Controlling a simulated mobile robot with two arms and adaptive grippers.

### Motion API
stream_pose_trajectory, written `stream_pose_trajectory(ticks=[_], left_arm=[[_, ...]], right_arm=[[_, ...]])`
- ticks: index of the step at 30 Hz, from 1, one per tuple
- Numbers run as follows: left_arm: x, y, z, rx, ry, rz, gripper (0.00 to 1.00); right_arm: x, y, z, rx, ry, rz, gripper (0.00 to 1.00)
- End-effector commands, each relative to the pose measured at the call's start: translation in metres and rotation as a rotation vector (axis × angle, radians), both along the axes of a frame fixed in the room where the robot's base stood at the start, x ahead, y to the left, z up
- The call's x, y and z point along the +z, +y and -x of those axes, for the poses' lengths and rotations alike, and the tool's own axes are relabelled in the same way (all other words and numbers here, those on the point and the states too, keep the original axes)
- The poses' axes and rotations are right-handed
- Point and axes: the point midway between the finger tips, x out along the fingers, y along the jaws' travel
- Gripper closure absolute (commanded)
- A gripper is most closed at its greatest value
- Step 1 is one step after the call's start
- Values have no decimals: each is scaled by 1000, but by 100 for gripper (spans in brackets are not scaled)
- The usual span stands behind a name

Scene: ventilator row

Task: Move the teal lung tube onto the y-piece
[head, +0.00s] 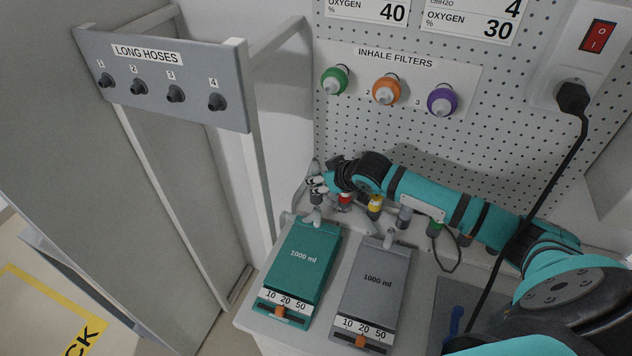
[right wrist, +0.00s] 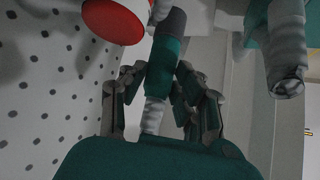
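The teal test lung (head: 303,252), marked 1000 ml, lies on the shelf in the head view, with a grey neck (head: 313,216) at its top. My right gripper (head: 318,186) is just above that neck, close to the back panel. In the right wrist view my right gripper (right wrist: 162,82) has its fingers on both sides of a tube with a teal collar (right wrist: 163,66) and grey ribbed end, seemingly pressed on it. The y-piece cannot be made out clearly; the gripper hides part of that area. My left gripper is not in view.
A grey lung (head: 377,281) lies right of the teal one. Red (head: 345,199) and yellow (head: 375,204) connectors stand behind. A grey ribbed hose end (right wrist: 287,75) hangs at right in the wrist view. A black power cable (head: 545,185) hangs across my right arm.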

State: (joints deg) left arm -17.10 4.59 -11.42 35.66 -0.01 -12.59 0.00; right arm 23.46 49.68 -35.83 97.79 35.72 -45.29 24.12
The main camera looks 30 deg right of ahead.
Motion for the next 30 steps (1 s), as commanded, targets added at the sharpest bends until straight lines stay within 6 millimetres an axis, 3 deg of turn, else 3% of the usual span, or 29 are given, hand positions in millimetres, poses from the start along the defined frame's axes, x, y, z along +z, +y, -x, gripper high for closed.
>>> stream_pose_trajectory(ticks=[1, 6, 30], left_arm=[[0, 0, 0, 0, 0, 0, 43], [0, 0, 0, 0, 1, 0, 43], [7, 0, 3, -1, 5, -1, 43]], right_arm=[[0, 0, 0, 0, 0, 0, 80], [0, 0, 0, 0, 0, 0, 100], [8, 0, -1, 0, -4, -1, 100]])
